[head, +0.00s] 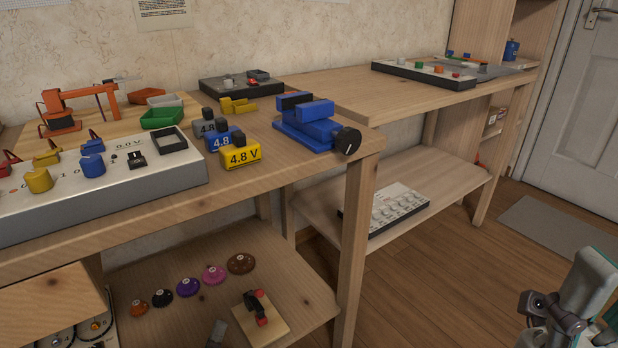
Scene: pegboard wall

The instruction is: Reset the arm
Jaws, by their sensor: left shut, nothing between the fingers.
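The near wooden table (270,172) holds a control box (110,195), yellow (241,155) and blue 4.8 V blocks, and a blue device with a black dial (347,141). The lower shelf has several colored discs and a red-topped lever (262,310). Floor (450,270) is clear.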

